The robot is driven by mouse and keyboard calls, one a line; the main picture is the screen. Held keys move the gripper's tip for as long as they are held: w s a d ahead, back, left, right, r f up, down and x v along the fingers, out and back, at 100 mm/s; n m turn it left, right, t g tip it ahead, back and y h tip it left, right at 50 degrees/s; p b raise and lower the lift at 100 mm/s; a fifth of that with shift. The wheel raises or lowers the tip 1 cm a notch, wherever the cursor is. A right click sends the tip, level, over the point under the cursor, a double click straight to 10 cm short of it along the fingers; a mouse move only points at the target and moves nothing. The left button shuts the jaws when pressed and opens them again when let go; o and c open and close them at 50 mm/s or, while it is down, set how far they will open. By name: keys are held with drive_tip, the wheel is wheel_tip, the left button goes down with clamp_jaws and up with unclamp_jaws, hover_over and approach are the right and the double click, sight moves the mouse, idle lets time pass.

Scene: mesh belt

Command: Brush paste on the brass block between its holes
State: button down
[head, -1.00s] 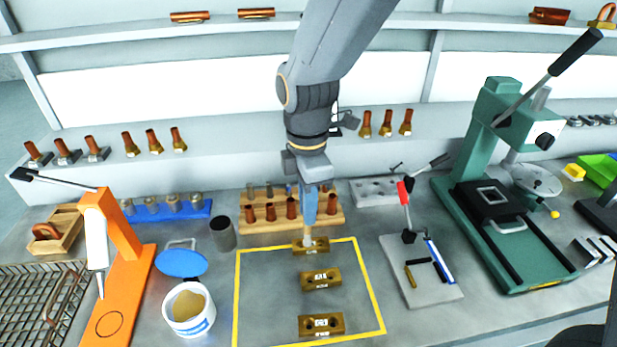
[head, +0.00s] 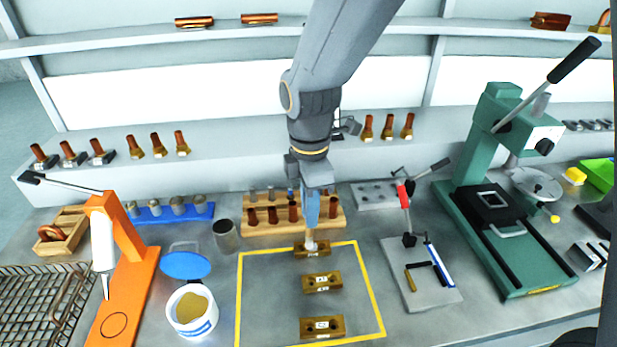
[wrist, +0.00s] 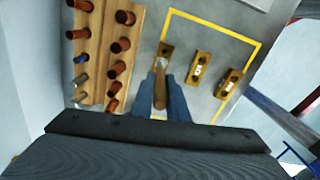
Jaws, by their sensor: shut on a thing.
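Three brass blocks lie in a row inside a yellow-outlined square: the far block (head: 300,249), the middle block (head: 321,282) and the near block (head: 322,327). My gripper (head: 311,222) has blue fingers and is shut on a brush (wrist: 161,88), pointing down over the far block. The brush tip is at or just above that block; I cannot tell if it touches. In the wrist view the far block (wrist: 166,48) is partly hidden behind the brush. A white tub of tan paste (head: 191,308) stands open at the left, its blue lid (head: 185,265) behind it.
A wooden rack (head: 262,226) of copper pieces stands just behind the square. An orange dispenser stand (head: 134,290) is at the left. A grey plate with tools (head: 421,285) and a green press (head: 515,250) are at the right.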

drive_tip(key=shift+r+p, duration=3)
drive_tip(key=shift+r, duration=1)
drive_tip(key=shift+f, duration=0.1)
